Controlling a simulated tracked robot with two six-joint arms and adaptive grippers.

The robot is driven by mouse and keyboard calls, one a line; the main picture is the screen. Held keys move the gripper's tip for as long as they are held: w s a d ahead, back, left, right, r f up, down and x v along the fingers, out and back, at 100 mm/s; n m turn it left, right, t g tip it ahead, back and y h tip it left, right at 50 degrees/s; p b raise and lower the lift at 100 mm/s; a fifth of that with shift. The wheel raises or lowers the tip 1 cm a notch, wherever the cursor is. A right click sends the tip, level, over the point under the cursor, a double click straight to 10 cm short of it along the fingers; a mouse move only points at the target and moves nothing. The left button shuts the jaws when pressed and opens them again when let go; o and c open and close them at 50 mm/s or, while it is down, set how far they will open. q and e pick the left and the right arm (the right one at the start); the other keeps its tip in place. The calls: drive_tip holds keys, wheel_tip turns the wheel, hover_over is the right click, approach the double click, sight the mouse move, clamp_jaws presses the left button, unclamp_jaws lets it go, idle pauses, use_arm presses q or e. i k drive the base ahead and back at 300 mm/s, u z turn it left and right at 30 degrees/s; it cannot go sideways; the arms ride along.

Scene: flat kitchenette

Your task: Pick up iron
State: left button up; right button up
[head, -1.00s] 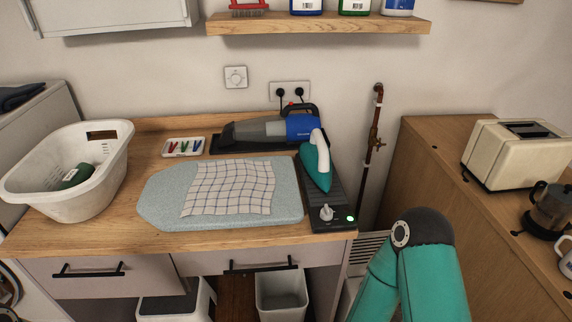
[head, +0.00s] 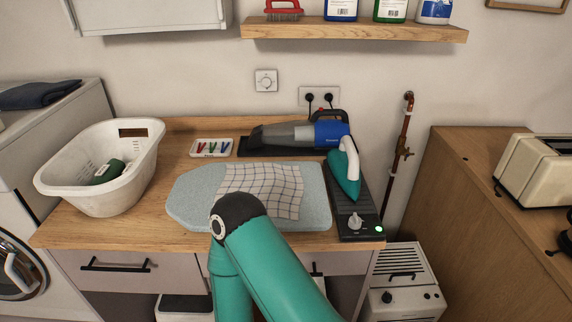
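The iron (head: 345,174) has a teal body and a white handle. It rests on a dark stand (head: 357,221) with a white knob and a lit green light, at the right end of the wooden counter. A teal arm link of mine with a black joint rises from the bottom middle, left of the iron and apart from it in the picture. It covers the front of the ironing pad (head: 195,193) and part of the checked cloth (head: 262,186) on it. Neither of my grippers shows in the head view.
A blue and grey handheld vacuum (head: 305,134) lies behind the iron. A white basket (head: 100,168) stands at the left, near a tray of coloured pegs (head: 212,147). A shelf (head: 355,28) with bottles hangs above. A pipe (head: 402,145) runs down the wall right of the iron.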

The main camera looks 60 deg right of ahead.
sight(343, 163)
drive_tip(key=z, duration=0.55)
drive_tip(key=i, duration=0.1)
drive_tip(key=u, duration=1.2)
drive_tip(key=k, duration=0.5)
drive_tip(key=z, duration=0.9)
drive_tip(key=k, duration=0.5)
drive_tip(key=z, duration=0.55)
drive_tip(key=i, duration=0.45)
drive_tip(key=u, duration=0.1)
drive_tip(key=k, duration=0.45)
drive_tip(key=z, duration=0.2)
